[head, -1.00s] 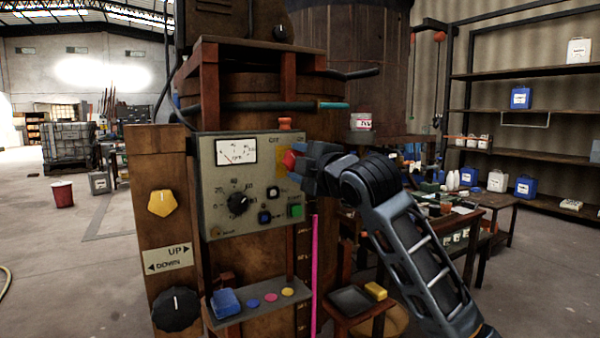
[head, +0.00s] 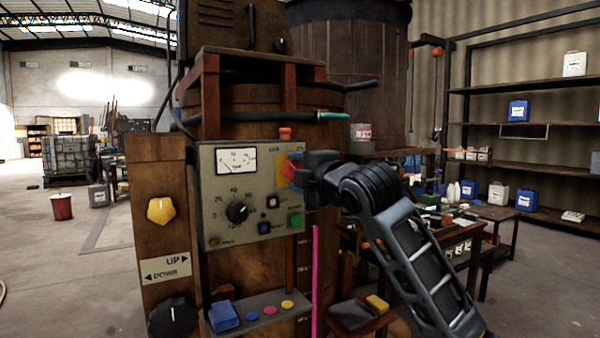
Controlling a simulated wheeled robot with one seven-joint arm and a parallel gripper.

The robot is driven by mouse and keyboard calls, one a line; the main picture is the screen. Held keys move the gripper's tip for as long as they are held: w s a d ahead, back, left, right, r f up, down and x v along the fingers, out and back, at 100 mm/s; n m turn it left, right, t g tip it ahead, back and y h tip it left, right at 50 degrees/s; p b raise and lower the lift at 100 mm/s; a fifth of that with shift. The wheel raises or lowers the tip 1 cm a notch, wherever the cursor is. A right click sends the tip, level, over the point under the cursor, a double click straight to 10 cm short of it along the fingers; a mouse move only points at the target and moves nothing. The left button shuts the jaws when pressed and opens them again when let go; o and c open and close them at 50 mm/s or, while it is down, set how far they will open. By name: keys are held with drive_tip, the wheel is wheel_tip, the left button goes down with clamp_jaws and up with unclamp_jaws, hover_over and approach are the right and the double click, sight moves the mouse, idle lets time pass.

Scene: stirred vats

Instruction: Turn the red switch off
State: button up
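The red switch (head: 289,171) sits on a yellow plate (head: 281,172) at the upper right of the grey control panel (head: 215,228). The panel is fixed to the front of a wooden vat. My gripper (head: 298,168) is at the switch, coming in from the right. Its fingers partly hide the switch. I cannot tell whether they touch it, or whether they are open or closed around it.
The panel also bears a gauge (head: 236,161), a black dial (head: 236,212) and a green button (head: 295,220). An orange knob (head: 285,133) stands above it. Below, a small shelf (head: 262,319) holds a blue block (head: 223,315) and coloured discs.

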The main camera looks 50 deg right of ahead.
drive_tip(key=o, duration=0.4)
drive_tip(key=shift+c, duration=0.2)
drive_tip(key=v, duration=0.8)
drive_tip(key=shift+b, duration=0.3)
drive_tip(key=shift+w, duration=0.1)
drive_tip(key=s+a+f+m+y+p, duration=0.1)
drive_tip(key=s+a+f+m, duration=0.25)
drive_tip(key=a+f, duration=0.3)
drive_tip(key=s+a+f+m+p, duration=0.1)
drive_tip(key=s+a+f+m, duration=0.2)
drive_tip(key=a+f+m, duration=0.3)
drive_tip(key=s+a+f+m+y+p, duration=0.1)
drive_tip(key=s+a+f+m+p, duration=0.15)
drive_tip(key=a+f, duration=0.45)
drive_tip(key=s+a+f+m+g, duration=0.1)
drive_tip(key=s+a+f+m, duration=0.1)
drive_tip(key=s+f, duration=0.35)
drive_tip(key=s+a+f+m, duration=0.1)
drive_tip(key=s+a+f, duration=0.1)
drive_tip(key=s, duration=0.7)
drive_tip(key=s+g+y+p, duration=0.1)
drive_tip(key=s+y+p, duration=0.1)
drive_tip(key=s, duration=1.3)
drive_tip(key=shift+d+r+g+y, duration=0.25)
drive_tip(key=shift+r+g+y, duration=0.05)
drive_tip(key=shift+r+y, duration=0.2)
